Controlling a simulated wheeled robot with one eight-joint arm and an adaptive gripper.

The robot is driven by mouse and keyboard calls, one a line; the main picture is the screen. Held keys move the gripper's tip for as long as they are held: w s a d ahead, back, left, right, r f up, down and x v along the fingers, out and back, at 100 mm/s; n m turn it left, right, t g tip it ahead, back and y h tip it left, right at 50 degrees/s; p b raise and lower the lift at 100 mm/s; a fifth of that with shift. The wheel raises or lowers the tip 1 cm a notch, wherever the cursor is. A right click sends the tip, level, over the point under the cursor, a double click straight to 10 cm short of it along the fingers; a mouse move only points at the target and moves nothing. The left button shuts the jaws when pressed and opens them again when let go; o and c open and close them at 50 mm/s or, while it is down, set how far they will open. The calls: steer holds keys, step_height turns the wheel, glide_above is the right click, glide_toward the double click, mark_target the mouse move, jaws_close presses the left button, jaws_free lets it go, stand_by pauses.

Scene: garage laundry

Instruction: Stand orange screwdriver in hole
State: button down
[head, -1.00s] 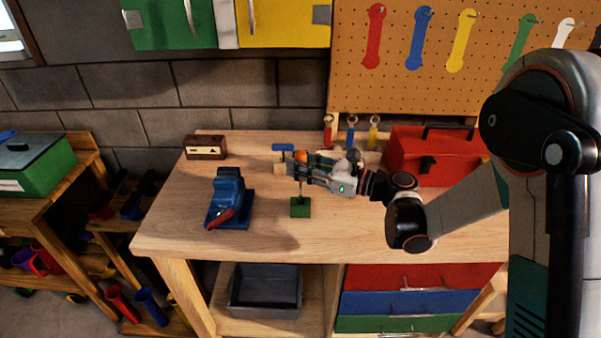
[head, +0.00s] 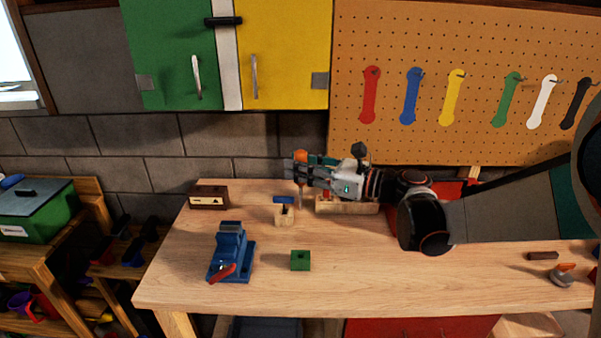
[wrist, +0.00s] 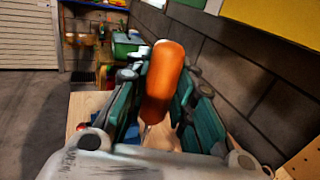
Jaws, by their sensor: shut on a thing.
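My gripper (head: 298,172) is shut on the orange screwdriver (wrist: 165,80), its fingers on both sides of the handle. In the head view the orange handle (head: 300,157) shows at the fingertips, and the thin shaft points down below them. The screwdriver looks nearly upright in the head view. A small green block (head: 300,261) with a dark hole in its top stands on the workbench, below the screwdriver in the picture and apart from it. The shaft's tip is hidden in the wrist view.
A blue vise (head: 230,252) stands left of the green block. A small wooden block (head: 284,217) holds a blue-handled tool. A wooden rack (head: 345,207) and red toolbox (head: 400,224) are partly hidden behind my arm. The bench (head: 400,285) front is clear.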

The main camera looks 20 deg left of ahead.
mark_target(301, 150)
steer(key=shift+r+p, duration=1.55)
steer(key=shift+r, duration=1.05)
